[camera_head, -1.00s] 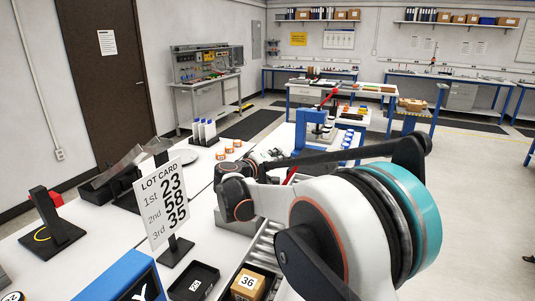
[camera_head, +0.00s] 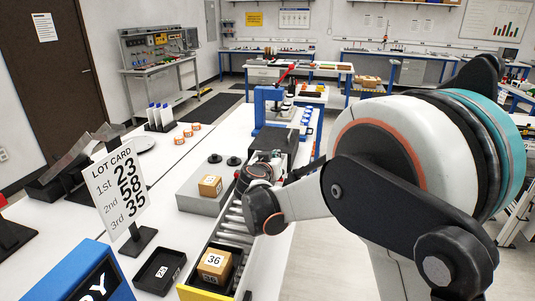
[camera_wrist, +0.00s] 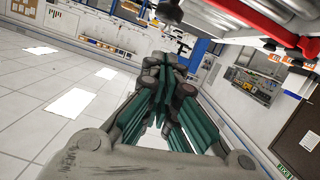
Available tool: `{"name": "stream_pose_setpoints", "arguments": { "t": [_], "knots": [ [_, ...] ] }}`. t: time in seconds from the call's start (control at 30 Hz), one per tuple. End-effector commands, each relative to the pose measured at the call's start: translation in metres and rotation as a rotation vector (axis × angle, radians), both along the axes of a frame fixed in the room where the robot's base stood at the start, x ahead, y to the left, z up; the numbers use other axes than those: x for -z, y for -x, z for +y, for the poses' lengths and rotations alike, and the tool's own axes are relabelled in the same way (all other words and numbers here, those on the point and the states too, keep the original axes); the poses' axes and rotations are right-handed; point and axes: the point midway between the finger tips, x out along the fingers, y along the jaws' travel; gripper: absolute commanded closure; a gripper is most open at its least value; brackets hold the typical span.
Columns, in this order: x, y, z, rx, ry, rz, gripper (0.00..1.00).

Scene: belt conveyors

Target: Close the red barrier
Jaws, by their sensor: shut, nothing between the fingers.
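A long red bar, likely the red barrier (camera_wrist: 268,28), crosses the upper right of the wrist view beside pale metal parts. In the head view only a small red spot shows by my wrist at the far end of the roller conveyor (camera_head: 228,222); my arm hides the rest, so I cannot tell the barrier's position. My gripper (camera_wrist: 165,112) is shut and empty, its teal-padded fingers together in the wrist view. The red bar is above and right of the fingers there, with no visible contact.
A box marked 36 (camera_head: 214,262) sits at the conveyor's near end, and another box (camera_head: 210,186) on a grey block (camera_head: 196,202). A lot card (camera_head: 117,185), black tray (camera_head: 160,268) and blue press (camera_head: 268,108) stand nearby. Open floor lies right.

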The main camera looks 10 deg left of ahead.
Motion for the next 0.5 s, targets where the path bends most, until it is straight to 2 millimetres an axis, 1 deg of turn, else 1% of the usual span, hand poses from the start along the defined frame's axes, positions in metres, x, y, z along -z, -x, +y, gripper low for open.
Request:
{"name": "stream_pose_setpoints", "arguments": {
  "t": [0.03, 0.2, 0.5],
  "knots": [
    [0.007, 0.0, -0.004, 0.001, -0.029, -0.002, 1.0],
    [0.018, 0.001, -0.01, 0.001, -0.046, -0.004, 1.0],
    [0.027, 0.001, -0.015, 0.0, -0.043, -0.003, 1.0]
  ]
}}
